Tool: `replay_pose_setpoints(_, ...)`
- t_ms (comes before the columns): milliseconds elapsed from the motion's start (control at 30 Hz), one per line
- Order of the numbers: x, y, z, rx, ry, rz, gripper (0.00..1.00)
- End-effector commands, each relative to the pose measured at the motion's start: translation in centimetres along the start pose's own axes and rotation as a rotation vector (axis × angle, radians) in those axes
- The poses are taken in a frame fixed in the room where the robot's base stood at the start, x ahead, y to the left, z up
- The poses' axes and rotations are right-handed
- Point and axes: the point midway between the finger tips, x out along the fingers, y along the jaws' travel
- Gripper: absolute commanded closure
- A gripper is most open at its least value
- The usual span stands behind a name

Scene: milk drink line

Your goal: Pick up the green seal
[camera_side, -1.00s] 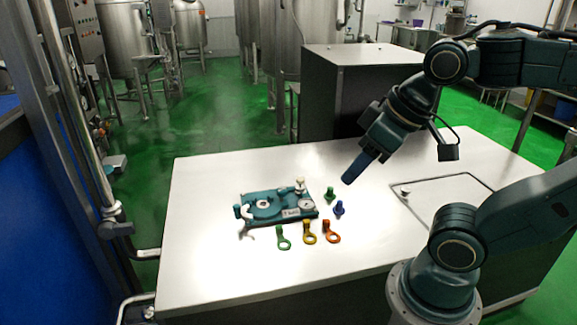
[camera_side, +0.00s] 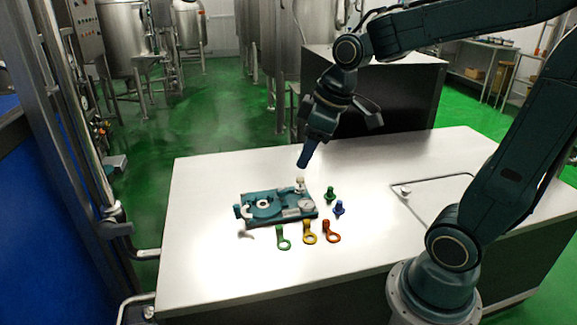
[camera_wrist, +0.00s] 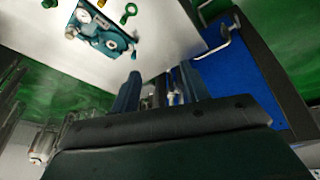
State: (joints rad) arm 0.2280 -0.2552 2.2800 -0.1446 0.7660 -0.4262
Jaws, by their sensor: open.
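A green ring-shaped piece with a tab (camera_side: 283,238) lies flat on the table in front of the teal fixture; it also shows near the top of the wrist view (camera_wrist: 128,13). A small green plug-like piece (camera_side: 330,195) stands right of the fixture. The frames do not show which of these two is the seal. My gripper (camera_side: 304,163) is above the table, behind and above the fixture, apart from both pieces. In the wrist view its fingers (camera_wrist: 160,88) are spread with nothing between them.
A yellow ring (camera_side: 309,232), an orange ring (camera_side: 331,232) and a blue plug (camera_side: 339,208) lie close by. A hatch panel (camera_side: 430,205) is at right. The table's front left is clear.

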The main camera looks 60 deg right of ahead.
Motion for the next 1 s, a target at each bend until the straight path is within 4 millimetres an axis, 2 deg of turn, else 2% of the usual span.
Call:
replay_pose_setpoints(233, 4.1, 3.8, -1.9, -0.101, -0.031, -0.046, 0.55)
replay_pose_setpoints(500, 9.3, 8.0, -2.7, -0.206, -0.042, -0.105, 0.55)
replay_pose_setpoints(767, 14.8, 12.0, -2.2, -0.297, -0.030, -0.164, 0.55)
replay_pose_setpoints(1000, 20.4, 15.4, -0.5, -0.372, -0.002, -0.216, 0.55)
